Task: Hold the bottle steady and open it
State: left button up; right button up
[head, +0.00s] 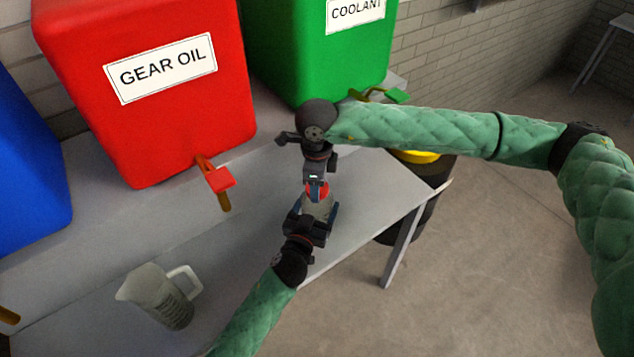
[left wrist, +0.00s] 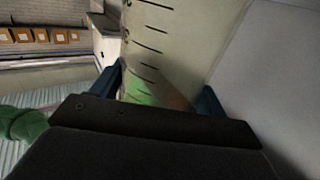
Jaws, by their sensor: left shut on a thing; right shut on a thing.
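The bottle (head: 318,207) stands upright near the right end of the grey table, pale and translucent with a red cap (head: 317,187) on top. In the left wrist view the bottle (left wrist: 180,45) shows dark measuring marks and fills the space between the fingers. My left gripper (head: 318,213) is shut on the bottle's body from the front, a blue finger on each side. My right gripper (head: 317,183) comes down from above and is shut on the red cap. The fingers and arm partly hide the cap and the bottle's lower part.
A clear measuring jug (head: 158,297) stands on the table (head: 375,205) at the front left. A red gear oil tank (head: 150,120) with a tap, a green coolant tank (head: 315,60) and a blue tank (head: 25,170) stand behind. A dark barrel (head: 436,172) is beyond the table's right end.

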jog(key=n, duration=0.8)
jog(key=shift+n, duration=0.3)
jog(key=n, duration=0.7)
jog(key=shift+n, duration=0.3)
jog(key=shift+r, duration=0.25)
jog(key=shift+r, duration=0.7)
jog(key=shift+r, duration=0.25)
